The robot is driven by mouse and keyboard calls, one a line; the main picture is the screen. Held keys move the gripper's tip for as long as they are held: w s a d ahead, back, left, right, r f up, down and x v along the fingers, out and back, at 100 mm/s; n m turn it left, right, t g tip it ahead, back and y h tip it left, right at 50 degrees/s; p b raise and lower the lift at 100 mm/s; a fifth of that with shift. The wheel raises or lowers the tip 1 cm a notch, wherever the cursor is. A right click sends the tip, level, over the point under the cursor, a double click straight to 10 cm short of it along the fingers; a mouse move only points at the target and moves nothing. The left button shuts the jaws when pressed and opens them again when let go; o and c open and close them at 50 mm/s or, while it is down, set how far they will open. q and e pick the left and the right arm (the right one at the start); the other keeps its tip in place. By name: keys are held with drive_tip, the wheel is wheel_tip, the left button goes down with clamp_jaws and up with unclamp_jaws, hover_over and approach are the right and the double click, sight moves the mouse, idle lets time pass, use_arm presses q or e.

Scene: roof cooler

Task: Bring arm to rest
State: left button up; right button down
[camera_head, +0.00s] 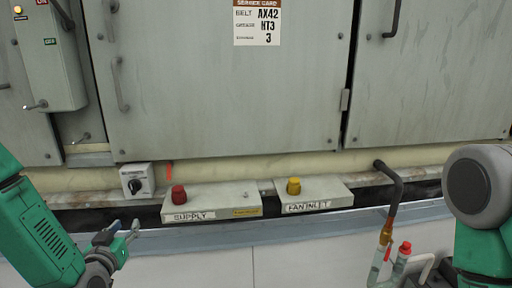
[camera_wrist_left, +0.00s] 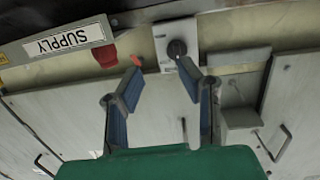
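My left gripper (camera_head: 124,236) is at the lower left in the head view, in front of the cooler and below the left end of the SUPPLY box (camera_head: 212,203). In the left wrist view the two blue-padded fingers (camera_wrist_left: 160,84) stand apart with nothing between them. Beyond the fingertips are a switch box with a black knob (camera_wrist_left: 177,47) and a red button (camera_wrist_left: 104,54); no contact shows. My right arm (camera_head: 480,210) enters at the right edge. Its gripper is outside the frame.
The FAN INLET box (camera_head: 313,195) carries a yellow button (camera_head: 293,186). A bent pipe (camera_head: 393,190) with a red-capped valve (camera_head: 404,249) stands near my right arm. Large grey cooler doors (camera_head: 225,100) fill the back. The white front panel (camera_head: 300,264) is bare in the middle.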

use_arm(q)
drive_tip(key=s+d+f+m+g+h+p, duration=0.2)
drive_tip(key=s+d+f+g+h, duration=0.15)
drive_tip(key=s+d+f, duration=0.3)
drive_tip(key=s+d+f+g+p, duration=0.1)
drive_tip(key=s+g, duration=0.3)
drive_tip(key=s, duration=0.5)
drive_tip(key=s+d+f+g+p, duration=0.1)
drive_tip(key=s+f+g, duration=0.3)
drive_tip(key=s, duration=0.6)
drive_tip(key=s+d+f+m+g+p, duration=0.1)
drive_tip(key=s+f+g+p, duration=0.2)
drive_tip(key=s, duration=0.7)
drive_tip(key=shift+f+g, duration=0.2)
drive_tip(key=shift+g, duration=0.45)
drive_tip(key=shift+d, duration=0.1)
